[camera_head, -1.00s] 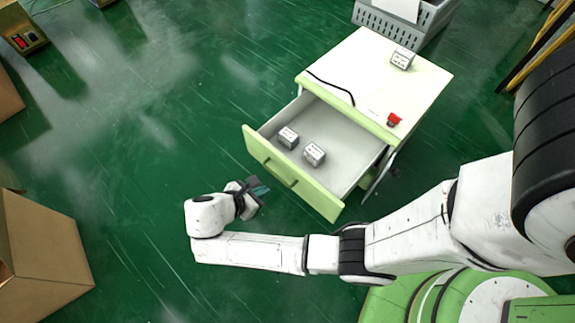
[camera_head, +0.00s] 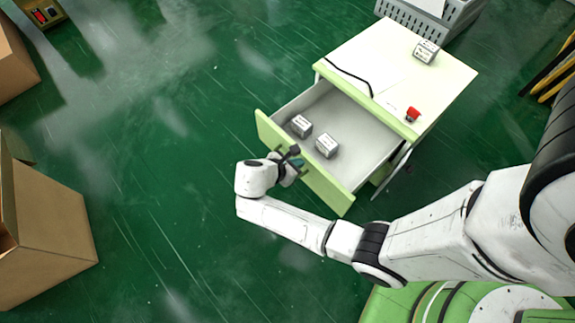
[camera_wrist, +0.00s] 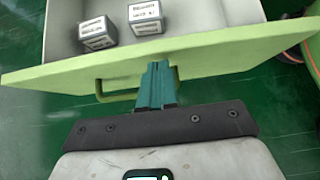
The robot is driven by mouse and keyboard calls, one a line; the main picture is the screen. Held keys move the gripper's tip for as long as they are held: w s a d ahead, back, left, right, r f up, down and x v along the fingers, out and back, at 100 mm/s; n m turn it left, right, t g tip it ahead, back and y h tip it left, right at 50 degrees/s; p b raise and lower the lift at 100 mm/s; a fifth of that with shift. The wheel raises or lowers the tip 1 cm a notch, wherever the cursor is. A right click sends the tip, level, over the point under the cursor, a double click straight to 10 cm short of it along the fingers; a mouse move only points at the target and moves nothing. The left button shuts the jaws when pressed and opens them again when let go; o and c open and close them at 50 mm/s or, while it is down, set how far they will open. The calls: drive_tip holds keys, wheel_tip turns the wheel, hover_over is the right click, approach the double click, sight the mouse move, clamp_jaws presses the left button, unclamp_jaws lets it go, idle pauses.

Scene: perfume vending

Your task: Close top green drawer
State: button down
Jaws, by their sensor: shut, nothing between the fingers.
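The top green drawer (camera_head: 334,193) of the white and green cabinet (camera_head: 455,75) stands pulled open. Two small grey boxes with white labels, one (camera_head: 301,126) left of the other (camera_head: 327,146), lie inside it. My gripper (camera_head: 293,160) is at the outside of the drawer's front panel, near its handle. In the wrist view the shut, empty fingers (camera_wrist: 157,82) point at the green front panel (camera_wrist: 215,57), over the handle (camera_wrist: 118,92). I cannot tell whether the fingertips touch the panel. The boxes show beyond the panel's top edge.
On the cabinet top are a third small box (camera_head: 426,51), a red button (camera_head: 412,114) and a black cable. A grey crate (camera_head: 432,20) stands behind. Cardboard boxes (camera_head: 45,230) stand at the left. The green floor (camera_head: 160,150) between is clear.

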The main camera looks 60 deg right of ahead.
drive_tip(key=shift+s+d, duration=0.1)
drive_tip(key=shift+d, duration=0.25)
drive_tip(key=shift+d, duration=0.15)
drive_tip(key=shift+s+d, duration=0.1)
drive_tip(key=shift+d, duration=0.15)
drive_tip(key=s+d+p, duration=0.1)
drive_tip(key=s+d, duration=0.2)
drive_tip(key=d, duration=0.8)
drive_tip(key=s+d+p, duration=0.1)
drive_tip(key=s+d, duration=0.2)
drive_tip(key=d, duration=0.9)
drive_tip(key=shift+s, duration=0.3)
